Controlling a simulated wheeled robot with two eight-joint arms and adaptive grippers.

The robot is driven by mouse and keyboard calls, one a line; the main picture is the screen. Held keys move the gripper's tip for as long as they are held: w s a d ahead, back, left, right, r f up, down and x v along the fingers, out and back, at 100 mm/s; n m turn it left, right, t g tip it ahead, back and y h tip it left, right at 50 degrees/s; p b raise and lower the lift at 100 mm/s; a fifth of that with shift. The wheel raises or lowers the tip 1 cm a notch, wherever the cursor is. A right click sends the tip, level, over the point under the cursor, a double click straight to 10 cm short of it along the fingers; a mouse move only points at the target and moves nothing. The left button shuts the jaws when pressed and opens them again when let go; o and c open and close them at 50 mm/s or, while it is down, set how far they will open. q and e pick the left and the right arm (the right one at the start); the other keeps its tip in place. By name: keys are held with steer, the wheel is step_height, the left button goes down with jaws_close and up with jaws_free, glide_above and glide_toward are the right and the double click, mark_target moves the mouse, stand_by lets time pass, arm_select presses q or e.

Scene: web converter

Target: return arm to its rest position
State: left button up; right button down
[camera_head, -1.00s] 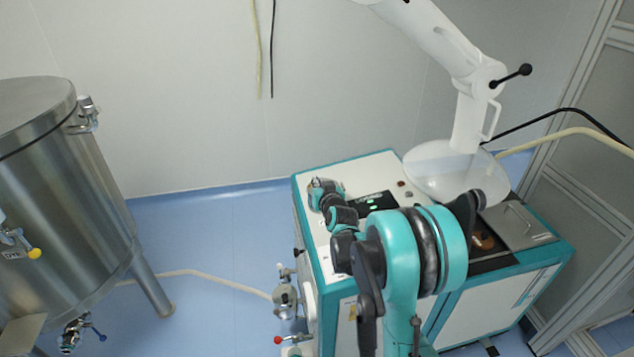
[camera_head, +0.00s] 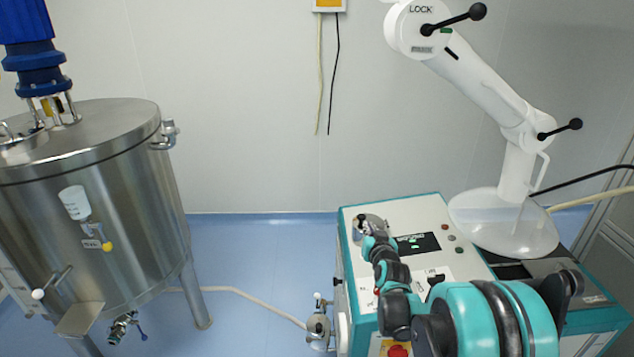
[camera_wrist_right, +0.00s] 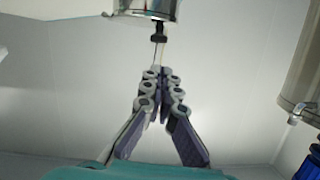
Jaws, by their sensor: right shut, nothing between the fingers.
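My right arm, teal and dark grey (camera_head: 475,325), reaches from the lower right across the machine's top. My right gripper (camera_head: 370,222) is near the far left corner of that top in the head view. It overlaps the panel in the picture; I cannot tell whether it touches. In the right wrist view, the gripper's fingers (camera_wrist_right: 158,75) meet at their tips, shut and empty. A shiny metal cylinder with a dark knob (camera_wrist_right: 158,30) appears just beyond the tips. My left gripper is not in view.
The white and teal machine (camera_head: 350,262) carries a white jointed lift arm (camera_head: 485,90) on a clear round cover (camera_head: 500,225). A steel tank (camera_head: 95,225) stands left. A metal valve fitting (camera_head: 319,326) sits beside the machine. A hose crosses the floor; blue floor is otherwise clear between them.

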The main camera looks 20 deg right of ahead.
steer(key=s+a+r+n+g+y, duration=0.2)
steer(key=s+a+g+y, duration=0.1)
steer(key=s+a, duration=0.9)
steer(key=s+a+f+n+g, duration=0.1)
steer(key=s+a+f+g, duration=0.1)
steer(key=s, duration=0.8)
steer(key=s+a+f+g, duration=0.2)
steer(key=s+a+f, duration=0.1)
steer(key=s, duration=0.8)
steer(key=shift+a+f+n+g, duration=0.3)
steer(key=shift+a+n, duration=0.1)
steer(key=shift+a, duration=0.3)
